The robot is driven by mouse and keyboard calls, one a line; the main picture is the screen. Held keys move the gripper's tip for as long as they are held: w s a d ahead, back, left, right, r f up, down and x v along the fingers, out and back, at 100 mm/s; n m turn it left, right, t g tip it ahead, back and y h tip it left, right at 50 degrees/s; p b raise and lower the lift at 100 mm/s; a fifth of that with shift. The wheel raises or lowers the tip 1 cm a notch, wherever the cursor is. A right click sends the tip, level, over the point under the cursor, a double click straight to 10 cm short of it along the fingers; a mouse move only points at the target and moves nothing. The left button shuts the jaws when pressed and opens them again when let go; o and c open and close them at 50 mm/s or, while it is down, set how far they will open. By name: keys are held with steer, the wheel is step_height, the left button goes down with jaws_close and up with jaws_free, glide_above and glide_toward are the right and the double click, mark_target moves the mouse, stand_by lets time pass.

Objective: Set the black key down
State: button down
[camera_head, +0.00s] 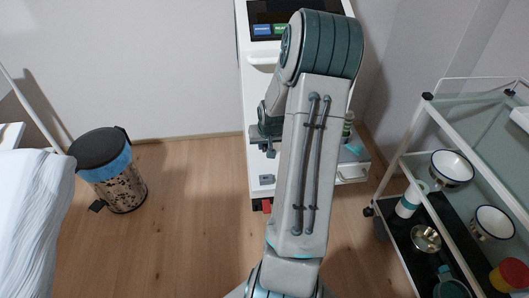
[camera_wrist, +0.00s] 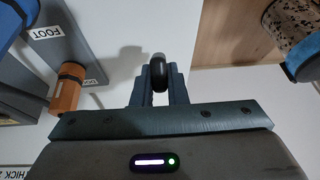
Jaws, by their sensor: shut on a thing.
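In the wrist view, my gripper (camera_wrist: 158,90) is shut on the black key (camera_wrist: 158,70). The key is a small dark, rounded piece upright between the two blue-grey fingers, and its lower part is hidden by them. In the head view, my arm hangs in front of the white cart and covers much of it. In the wrist view, a grey panel with a FOOT label (camera_wrist: 46,32) and an orange cylinder with a dark cap (camera_wrist: 66,90) lie to the left.
The white cart (camera_head: 257,80) has a screen (camera_head: 268,30) on top and a grey shelf (camera_head: 358,154) lower down. A glass-topped trolley with bowls (camera_head: 451,167) stands at right. A pedal bin (camera_head: 119,183) and a white-covered bed (camera_head: 35,215) are at left. Wooden floor (camera_head: 190,220) is clear between.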

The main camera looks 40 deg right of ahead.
mark_target(265, 151)
steer(key=shift+f+b, duration=0.3)
steer(key=shift+f, duration=1.35)
steer(key=shift+f, duration=0.2)
steer(key=c, duration=1.4)
jaws_free()
steer(key=shift+c, duration=0.2)
